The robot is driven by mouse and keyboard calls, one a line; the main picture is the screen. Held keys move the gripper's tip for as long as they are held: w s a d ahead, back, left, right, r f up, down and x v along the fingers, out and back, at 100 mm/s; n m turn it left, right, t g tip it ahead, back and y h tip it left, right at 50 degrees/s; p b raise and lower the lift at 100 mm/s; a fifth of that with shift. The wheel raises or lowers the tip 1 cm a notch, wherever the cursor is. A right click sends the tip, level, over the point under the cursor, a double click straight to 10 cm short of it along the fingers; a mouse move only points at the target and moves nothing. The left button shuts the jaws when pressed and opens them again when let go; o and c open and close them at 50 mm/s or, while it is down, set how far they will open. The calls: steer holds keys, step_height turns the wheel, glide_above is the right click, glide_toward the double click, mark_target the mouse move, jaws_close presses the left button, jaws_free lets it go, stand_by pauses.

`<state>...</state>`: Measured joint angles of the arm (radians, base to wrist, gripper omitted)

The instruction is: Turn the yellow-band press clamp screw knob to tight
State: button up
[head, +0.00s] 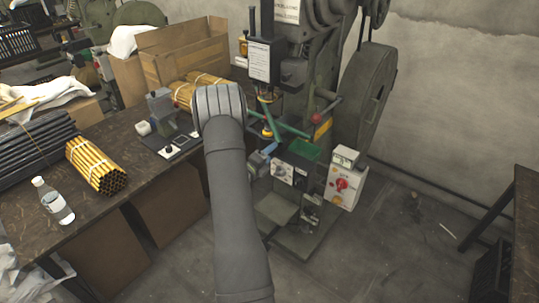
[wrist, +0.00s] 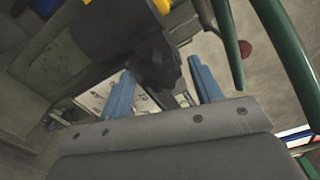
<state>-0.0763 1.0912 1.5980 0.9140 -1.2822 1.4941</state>
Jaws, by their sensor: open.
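The clamp screw knob (wrist: 156,62) is dark and lobed, and shows in the upper middle of the wrist view, under a dark rounded press part with yellow band pieces (wrist: 160,6) at the top edge. My gripper (wrist: 162,68) has two blue fingers, apart, one on each side of the knob in the picture. Whether either finger touches the knob I cannot tell. In the head view my gripper (head: 262,158) is at the front of the green press (head: 360,100), and my arm and the press parts hide the knob there. The knob's turn angle is not readable.
Green bars (wrist: 285,45) and a red ball (wrist: 245,49) are close on the right in the wrist view. A control box with a red knob (head: 341,184) stands right of the gripper. The workbench (head: 130,185) holds yellow rods (head: 95,165) and a bottle (head: 53,202).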

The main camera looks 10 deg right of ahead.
steer(key=v, duration=1.7)
steer(key=shift+r, duration=0.15)
steer(key=x, duration=1.7)
steer(key=shift+d, duration=0.1)
steer(key=shift+w+n, duration=0.1)
steer(key=shift+n, duration=7.9)
